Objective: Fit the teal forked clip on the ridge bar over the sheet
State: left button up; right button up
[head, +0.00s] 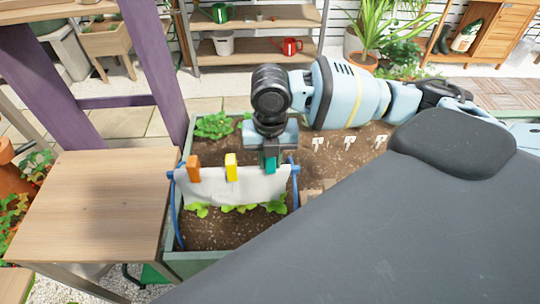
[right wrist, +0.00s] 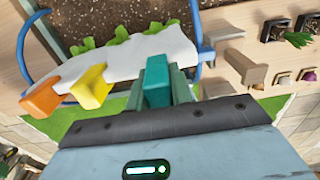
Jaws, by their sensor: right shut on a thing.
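The white sheet (head: 215,190) hangs over the ridge bar, whose blue end (head: 295,169) shows at the right, above a planter bed of soil. An orange clip (head: 194,167) and a yellow clip (head: 231,166) sit on the bar over the sheet. My right gripper (head: 270,158) is shut on the teal forked clip (right wrist: 157,82), at the right part of the sheet. The clip also shows in the head view (head: 270,163). Whether its fork is around the bar cannot be told; the gripper hides part of it. My left gripper is not in view.
The green planter's rim (head: 195,257) and blue hoops (head: 174,215) surround the sheet. White labels (head: 349,141) stand in the soil behind at the right. A wooden table (head: 90,205) at the left is bare. Leafy seedlings (head: 240,208) grow below the sheet.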

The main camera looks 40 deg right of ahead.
jog(key=shift+f, duration=0.3)
jog(key=o, duration=0.9)
notch_tip(320, 180, up, 8)
jog(key=shift+f, duration=0.1)
